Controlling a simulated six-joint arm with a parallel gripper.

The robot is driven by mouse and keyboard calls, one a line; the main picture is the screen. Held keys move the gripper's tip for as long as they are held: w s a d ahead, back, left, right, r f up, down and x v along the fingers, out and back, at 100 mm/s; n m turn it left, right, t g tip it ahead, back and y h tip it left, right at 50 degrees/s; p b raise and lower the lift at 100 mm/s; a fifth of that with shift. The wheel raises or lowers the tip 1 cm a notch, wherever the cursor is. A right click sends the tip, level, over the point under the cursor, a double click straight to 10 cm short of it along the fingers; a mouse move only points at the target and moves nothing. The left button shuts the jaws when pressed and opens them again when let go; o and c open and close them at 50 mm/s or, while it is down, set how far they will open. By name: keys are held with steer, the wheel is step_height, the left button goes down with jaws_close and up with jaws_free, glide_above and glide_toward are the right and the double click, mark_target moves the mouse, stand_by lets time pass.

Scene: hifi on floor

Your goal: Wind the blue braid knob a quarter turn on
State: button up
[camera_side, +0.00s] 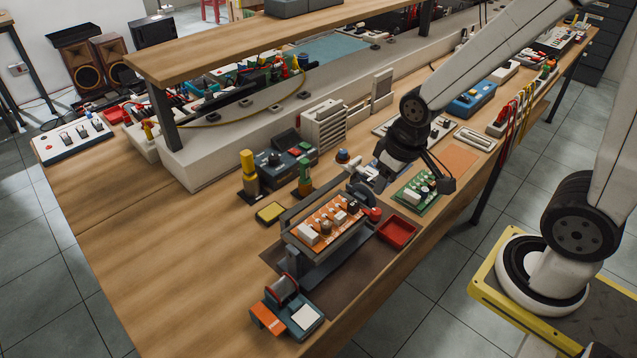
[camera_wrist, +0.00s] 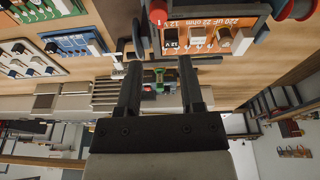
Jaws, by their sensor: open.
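My gripper (camera_side: 362,176) is above the bench, beside the holder with the orange board. In the wrist view my gripper (camera_wrist: 157,68) has its two dark fingers wide apart, with nothing held between them. I cannot make out the blue knob in the wrist view.
An orange circuit board (camera_side: 330,220) sits in a holder with a red knob (camera_side: 375,214) at its side. A red tray (camera_side: 398,231) and a green board (camera_side: 415,192) lie nearby. A yellow-topped bottle (camera_side: 248,172) stands left. The front left bench is clear.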

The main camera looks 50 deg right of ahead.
steer(key=w+d+n+g, duration=0.1)
steer(key=w+d+n, duration=0.25)
steer(key=w, duration=0.55)
steer(key=n+g, duration=0.1)
steer(key=n, duration=0.6)
glide_above(343, 151)
steer(key=shift+s, duration=0.15)
steer(key=shift+f, duration=3.9)
jaws_close()
